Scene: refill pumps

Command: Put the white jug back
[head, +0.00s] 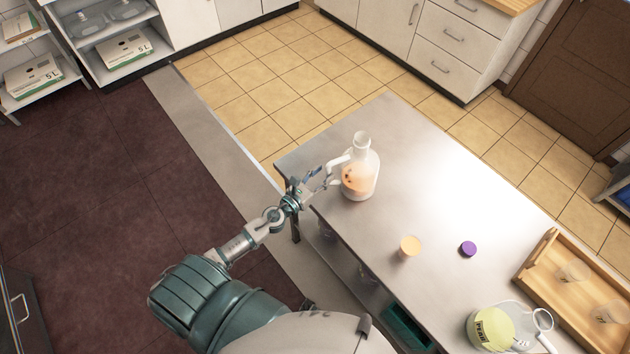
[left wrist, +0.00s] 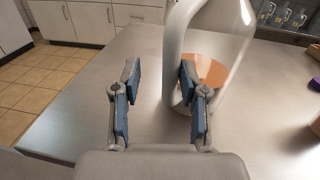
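A translucent whitish jug (head: 360,178) with a white handle and orange contents stands upright near the table's far left corner. My left gripper (head: 326,178) is at its left, on the handle side. In the left wrist view the jug (left wrist: 222,40) stands ahead and to the right, its top cut off. The handle appears in the gap between the two fingers of my left gripper (left wrist: 160,85), which are spread apart. I cannot tell whether they touch it. My right gripper is not in view.
The table around the whitish jug is clear.

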